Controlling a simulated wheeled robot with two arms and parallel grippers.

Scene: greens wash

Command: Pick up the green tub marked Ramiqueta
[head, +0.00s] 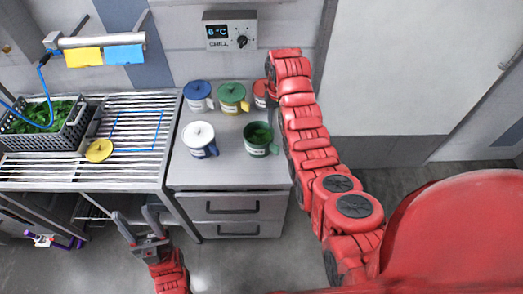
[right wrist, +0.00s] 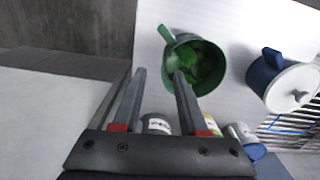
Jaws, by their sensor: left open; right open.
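An open green tub (head: 250,150) with leafy greens inside stands upright at the front right of the steel counter. Its label is too small to read. In the right wrist view the green tub (right wrist: 176,77) lies beyond my open right gripper (right wrist: 160,70), with one finger overlapping its picture and its handle pointing away. The fingers are not closed around it. In the head view my right gripper is hidden by its arm. My left gripper (head: 134,212) is open and empty, low in front of the counter.
A white-lidded blue tub (head: 200,138) stands left of the green one. A crate of greens (head: 20,144) and a yellow lid (head: 99,150) are on the drain rack (head: 150,130).

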